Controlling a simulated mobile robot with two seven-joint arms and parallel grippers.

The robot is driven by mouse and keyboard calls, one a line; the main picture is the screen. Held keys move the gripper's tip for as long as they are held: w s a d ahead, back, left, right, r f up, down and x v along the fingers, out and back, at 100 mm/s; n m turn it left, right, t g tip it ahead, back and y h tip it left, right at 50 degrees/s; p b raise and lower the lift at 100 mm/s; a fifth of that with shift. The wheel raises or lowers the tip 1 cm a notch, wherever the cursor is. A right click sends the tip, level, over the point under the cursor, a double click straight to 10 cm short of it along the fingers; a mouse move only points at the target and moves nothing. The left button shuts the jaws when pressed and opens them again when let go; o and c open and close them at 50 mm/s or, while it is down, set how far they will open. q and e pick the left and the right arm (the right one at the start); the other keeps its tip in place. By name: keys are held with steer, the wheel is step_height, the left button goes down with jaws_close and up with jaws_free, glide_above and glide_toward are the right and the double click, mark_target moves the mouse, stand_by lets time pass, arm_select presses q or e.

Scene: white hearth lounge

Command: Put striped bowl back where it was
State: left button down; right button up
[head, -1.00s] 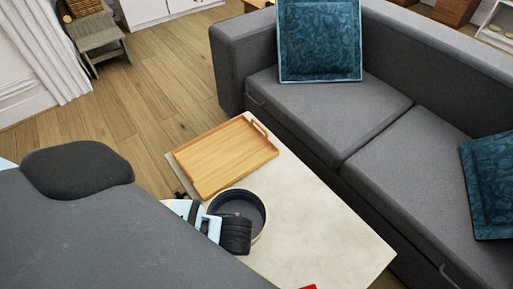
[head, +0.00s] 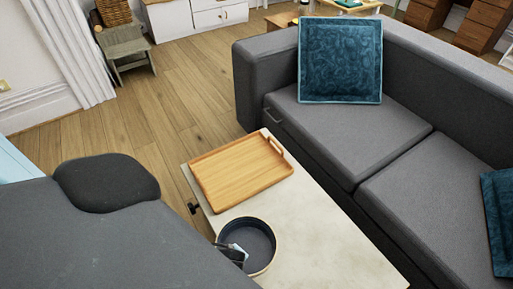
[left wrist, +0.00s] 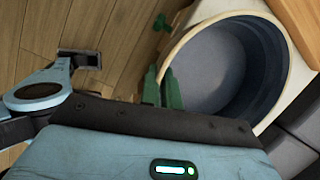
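The striped bowl (head: 262,236), cream outside and rim with dark blue inside, is at the near left edge of the pale low table (head: 330,248) in the head view. It fills the upper right of the left wrist view (left wrist: 215,65). My left gripper (head: 234,252) is at the bowl's left side. Its two green fingers (left wrist: 161,88) are close together at the rim, seemingly one on each side of the wall. Whether the bowl rests on the table or is slightly raised, I cannot tell. My right gripper is not in view.
A wooden tray (head: 240,172) lies on the table just beyond the bowl. A grey sofa (head: 350,130) with teal cushions stands along the right. The table's right part is clear.

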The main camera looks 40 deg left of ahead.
mark_target(253, 238)
arm_select(q)
steer(key=w, duration=0.3)
steer(key=w+b, duration=0.1)
steer(key=w, duration=0.2)
steer(key=w+f, duration=0.1)
steer(key=w, duration=0.3)
steer(key=shift+w+a, duration=0.1)
steer(key=shift+a, duration=0.25)
steer(key=shift+w, duration=0.4)
steer(key=shift+w+b, duration=0.1)
steer(key=shift+b, duration=0.2)
steer(key=shift+w+f+b, duration=0.25)
steer(key=shift+w+f, duration=0.05)
steer(key=shift+f, duration=0.3)
steer(key=shift+w+f+b, duration=0.25)
steer(key=shift+f, duration=0.95)
